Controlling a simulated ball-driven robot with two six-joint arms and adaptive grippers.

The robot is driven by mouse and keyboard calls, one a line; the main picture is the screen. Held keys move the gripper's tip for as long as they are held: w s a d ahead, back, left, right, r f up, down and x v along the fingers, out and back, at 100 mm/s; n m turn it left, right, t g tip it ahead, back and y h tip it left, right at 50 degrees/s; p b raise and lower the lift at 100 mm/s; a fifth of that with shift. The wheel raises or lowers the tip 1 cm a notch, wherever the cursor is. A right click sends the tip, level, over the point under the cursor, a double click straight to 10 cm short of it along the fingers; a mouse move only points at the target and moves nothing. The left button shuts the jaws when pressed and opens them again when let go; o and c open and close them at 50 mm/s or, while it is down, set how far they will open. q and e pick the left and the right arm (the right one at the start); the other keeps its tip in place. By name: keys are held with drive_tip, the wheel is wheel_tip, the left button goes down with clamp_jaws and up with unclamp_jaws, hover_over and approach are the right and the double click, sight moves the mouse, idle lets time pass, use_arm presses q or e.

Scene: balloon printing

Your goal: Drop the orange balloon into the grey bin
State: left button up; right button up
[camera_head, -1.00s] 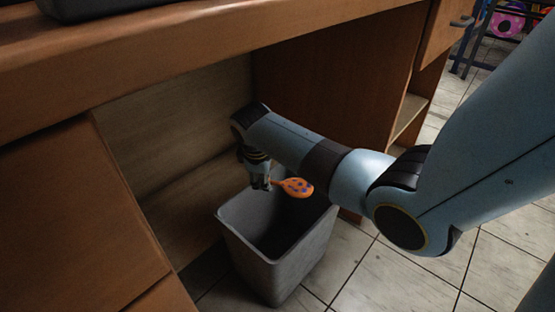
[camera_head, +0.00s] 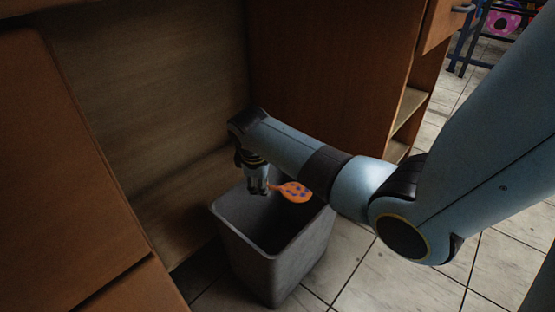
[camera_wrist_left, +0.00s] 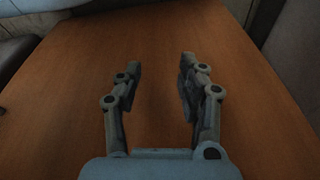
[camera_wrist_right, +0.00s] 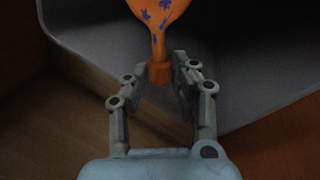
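The orange balloon (camera_head: 294,192) has dark purple spots and hangs over the opening of the grey bin (camera_head: 270,262).
The bin stands on a tiled floor (camera_head: 350,260) in a wooden desk recess. A wooden panel (camera_head: 320,70) rises behind it, and drawers (camera_head: 60,180) stand to the left. Open floor lies to the right. A blue-framed rack (camera_head: 485,35) stands far right.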

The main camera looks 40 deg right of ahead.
drive_tip(key=o, duration=0.5)
drive_tip(key=v, duration=1.2)
drive_tip(key=shift+s+f, duration=0.1)
